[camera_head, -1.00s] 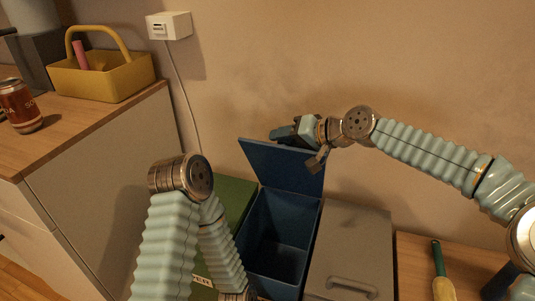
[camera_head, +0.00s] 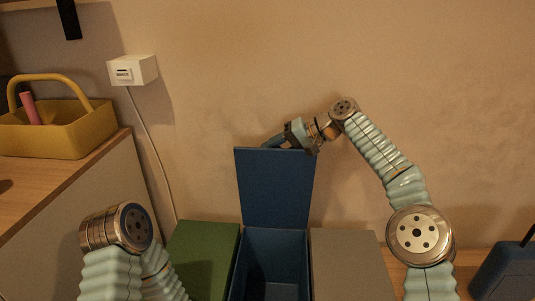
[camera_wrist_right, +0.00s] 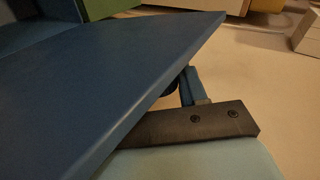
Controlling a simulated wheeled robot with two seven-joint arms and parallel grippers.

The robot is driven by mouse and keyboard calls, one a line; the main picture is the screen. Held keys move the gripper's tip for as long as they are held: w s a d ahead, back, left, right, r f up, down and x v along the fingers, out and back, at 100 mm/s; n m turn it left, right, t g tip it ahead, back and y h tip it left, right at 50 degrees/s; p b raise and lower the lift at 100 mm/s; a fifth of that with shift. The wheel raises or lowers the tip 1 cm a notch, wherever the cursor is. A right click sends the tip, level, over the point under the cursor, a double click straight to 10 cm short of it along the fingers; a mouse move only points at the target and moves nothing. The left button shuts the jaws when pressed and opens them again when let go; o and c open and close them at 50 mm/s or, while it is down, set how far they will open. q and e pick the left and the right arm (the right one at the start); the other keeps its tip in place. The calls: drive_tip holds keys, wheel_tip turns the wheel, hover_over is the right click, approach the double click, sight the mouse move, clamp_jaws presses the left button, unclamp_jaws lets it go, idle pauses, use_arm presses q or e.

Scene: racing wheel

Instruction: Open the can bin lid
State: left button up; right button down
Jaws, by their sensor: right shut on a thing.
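The can bin is the dark blue open-topped box (camera_head: 276,262) in the head view, between a green bin and a grey bin. Its blue lid (camera_head: 275,188) stands up at the back, near upright, with the bin mouth open below it. My right gripper (camera_head: 283,141) is at the lid's top edge and shut on the lid; the exact contact is partly hidden. The right wrist view shows the lid's broad face and edge (camera_wrist_right: 110,80) close beside the dark gripper part (camera_wrist_right: 200,122). My left arm's elbow shows at lower left, but its gripper is out of view.
The green bin (camera_head: 203,260) is left of the can bin and the grey bin (camera_head: 350,265) right of it. A wooden counter (camera_head: 75,185) with a yellow basket (camera_head: 65,132) stands at left. A white box (camera_head: 132,70) with a cable hangs on the wall behind.

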drive_tip(key=shift+w+a, duration=0.1)
drive_tip(key=shift+w, duration=0.1)
drive_tip(key=shift+f, duration=0.1)
drive_tip(key=c, duration=0.7)
unclamp_jaws()
drive_tip(key=shift+d+r, duration=0.3)
drive_tip(key=shift+d, duration=0.15)
drive_tip(key=s+d+r, duration=0.1)
drive_tip(key=d+r, duration=0.1)
drive_tip(key=d, duration=1.3)
drive_tip(key=shift+s, duration=0.35)
